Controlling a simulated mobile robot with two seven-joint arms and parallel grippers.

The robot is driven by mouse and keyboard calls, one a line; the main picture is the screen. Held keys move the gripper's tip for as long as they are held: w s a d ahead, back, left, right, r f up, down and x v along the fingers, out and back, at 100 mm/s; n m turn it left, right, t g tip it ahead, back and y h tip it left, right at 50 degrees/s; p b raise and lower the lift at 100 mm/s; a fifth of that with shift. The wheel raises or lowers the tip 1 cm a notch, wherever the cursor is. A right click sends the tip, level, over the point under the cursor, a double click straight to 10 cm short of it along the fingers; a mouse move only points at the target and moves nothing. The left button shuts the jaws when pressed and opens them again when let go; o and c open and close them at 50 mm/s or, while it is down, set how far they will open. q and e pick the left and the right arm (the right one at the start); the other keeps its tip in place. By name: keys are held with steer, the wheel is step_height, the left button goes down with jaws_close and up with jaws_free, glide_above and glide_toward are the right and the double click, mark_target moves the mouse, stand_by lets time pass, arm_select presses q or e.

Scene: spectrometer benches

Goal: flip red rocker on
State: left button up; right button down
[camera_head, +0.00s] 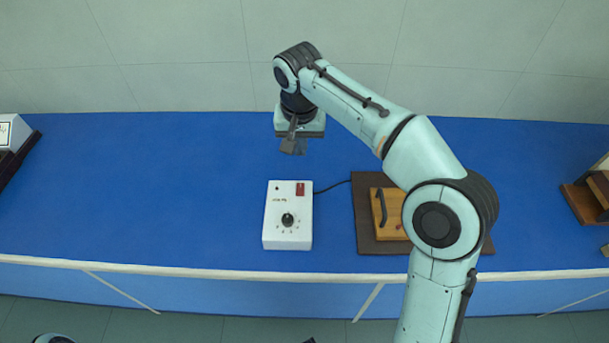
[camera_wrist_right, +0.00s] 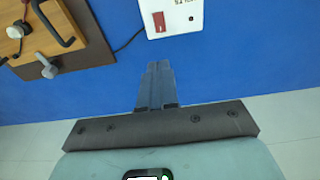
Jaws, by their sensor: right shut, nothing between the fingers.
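The red rocker (camera_head: 300,189) is a small red switch at the upper right of the white control box (camera_head: 273,227), which also has a black dial on its face. In the wrist view the red rocker (camera_wrist_right: 159,22) shows on the white box (camera_wrist_right: 181,22) at the top, just beyond my fingertips. My right gripper (camera_head: 292,148) is shut and empty, above the blue bench behind the box and apart from it. Its closed fingers also show in the wrist view (camera_wrist_right: 158,66). Which way the rocker is tipped is too small to tell. My left gripper is not seen.
A black cable (camera_head: 332,186) runs right from the box. A wooden box with a black handle (camera_head: 379,207) sits on a brown board (camera_head: 365,238), partly hidden by my right arm. Other devices stand at both bench ends. The blue bench (camera_head: 150,190) left of the box is clear.

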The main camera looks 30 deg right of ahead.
mark_target(302, 183)
steer(key=shift+s, duration=0.1)
stand_by(0.3)
steer(key=f, duration=0.4)
steer(key=w+f+b, duration=0.1)
steer(key=f, duration=0.4)
steer(key=d+f+b, duration=0.1)
steer(key=f, duration=0.3)
steer(key=shift+w+f, duration=0.35)
steer(key=shift+f, duration=0.05)
